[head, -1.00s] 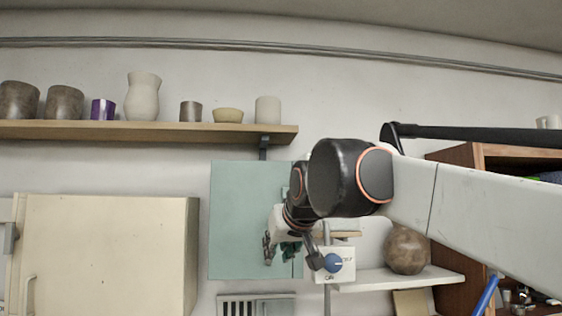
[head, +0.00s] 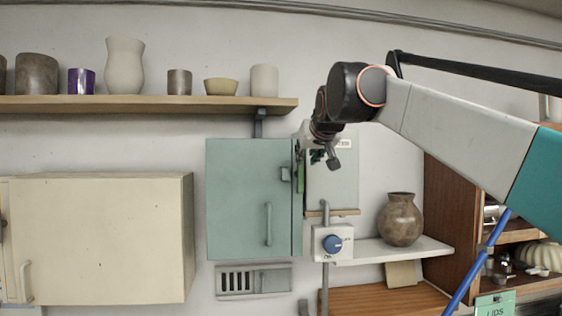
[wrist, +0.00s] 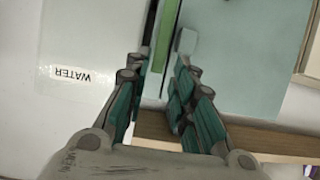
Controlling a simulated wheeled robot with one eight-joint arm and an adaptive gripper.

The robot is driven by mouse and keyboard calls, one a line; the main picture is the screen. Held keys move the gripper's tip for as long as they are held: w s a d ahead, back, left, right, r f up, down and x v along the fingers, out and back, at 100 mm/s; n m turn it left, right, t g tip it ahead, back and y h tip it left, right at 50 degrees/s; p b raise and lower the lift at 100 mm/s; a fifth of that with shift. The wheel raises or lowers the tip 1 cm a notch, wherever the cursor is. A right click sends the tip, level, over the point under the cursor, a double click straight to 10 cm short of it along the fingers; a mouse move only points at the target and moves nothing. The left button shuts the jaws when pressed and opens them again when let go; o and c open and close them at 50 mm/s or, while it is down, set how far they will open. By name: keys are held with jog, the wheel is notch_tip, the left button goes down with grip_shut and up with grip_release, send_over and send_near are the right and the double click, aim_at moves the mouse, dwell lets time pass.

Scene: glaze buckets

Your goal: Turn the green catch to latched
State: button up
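The green catch (head: 300,179) is a narrow upright green bar at the right edge of the teal cabinet (head: 235,200). In the wrist view the green catch (wrist: 165,35) shows as a strip ahead of the fingertips, with a paler green piece close beside it. My gripper (head: 318,157) is at the cabinet's upper right, by the top of the catch, and partly covers that area. In the wrist view my gripper (wrist: 160,68) is open, with an empty gap between its fingers. Whether a fingertip touches the catch cannot be told.
A pale box with a WATER label (wrist: 72,75) stands close beside the catch. A blue-knob switch box (head: 332,243) and a pipe are below. A shelf of pots (head: 150,105) hangs above left. A brown vase (head: 400,220) sits on a white shelf to the right.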

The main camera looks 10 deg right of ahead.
aim_at(300, 174)
jog(key=p+x, duration=0.1)
jog(key=x, duration=0.6)
jog(key=shift+f, duration=0.1)
jog(key=shift+c, duration=0.3)
grip_shut()
